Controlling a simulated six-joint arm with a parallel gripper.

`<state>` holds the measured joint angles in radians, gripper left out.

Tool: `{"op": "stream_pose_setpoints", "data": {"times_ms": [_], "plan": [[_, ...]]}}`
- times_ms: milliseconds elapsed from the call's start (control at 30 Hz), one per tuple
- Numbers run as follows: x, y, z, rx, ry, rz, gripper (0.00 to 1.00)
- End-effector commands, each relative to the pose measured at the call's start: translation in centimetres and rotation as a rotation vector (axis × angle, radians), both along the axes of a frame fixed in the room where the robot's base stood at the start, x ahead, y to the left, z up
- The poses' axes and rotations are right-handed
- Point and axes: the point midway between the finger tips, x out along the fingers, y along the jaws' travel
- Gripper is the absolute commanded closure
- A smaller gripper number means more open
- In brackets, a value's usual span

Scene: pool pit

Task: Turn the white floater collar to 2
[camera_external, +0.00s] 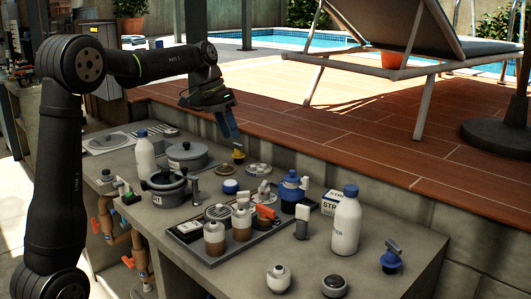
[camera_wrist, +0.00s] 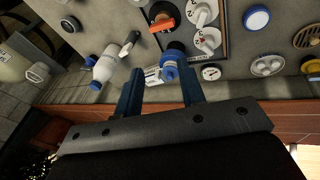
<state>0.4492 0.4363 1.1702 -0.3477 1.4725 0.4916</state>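A squat white round piece with a narrower raised top (camera_external: 278,277) stands near the bench's front edge; I take it for the white floater, but cannot be sure. Its collar marks are too small to read. Its edge shows at the top of the wrist view (camera_wrist: 139,3). A blue floater-like pot (camera_external: 291,191) stands farther back; its blue top also shows beyond my fingers in the wrist view (camera_wrist: 172,58). My gripper (camera_external: 236,146) is raised over the bench's back, away from the white piece. Its blue fingers are apart and empty in the wrist view (camera_wrist: 160,92).
A white bottle with a blue cap (camera_external: 346,222) and a box (camera_external: 331,202) stand at right. A panel (camera_external: 212,258) with jars and levers fills the middle. Pots (camera_external: 187,155) stand at left. The tiled deck edge (camera_external: 340,165) rises behind the bench.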

Motion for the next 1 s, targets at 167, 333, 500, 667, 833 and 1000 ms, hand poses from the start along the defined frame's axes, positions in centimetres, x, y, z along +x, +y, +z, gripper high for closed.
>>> {"op": "stream_pose_setpoints", "data": {"times_ms": [167,333,500,667,833,1000], "plan": [[-1.0,1.2,0.3,0.017,-0.076,-0.163,0.64],[-1.8,2.2,0.5,0.036,-0.145,-0.322,0.64],[-2.6,3.3,0.7,0.058,-0.206,-0.478,0.64],[-3.2,4.1,0.8,0.073,-0.248,-0.592,0.64],[-3.5,4.6,0.9,0.084,-0.271,-0.661,0.64],[-3.6,4.7,0.9,0.086,-0.277,-0.679,0.64]]}}
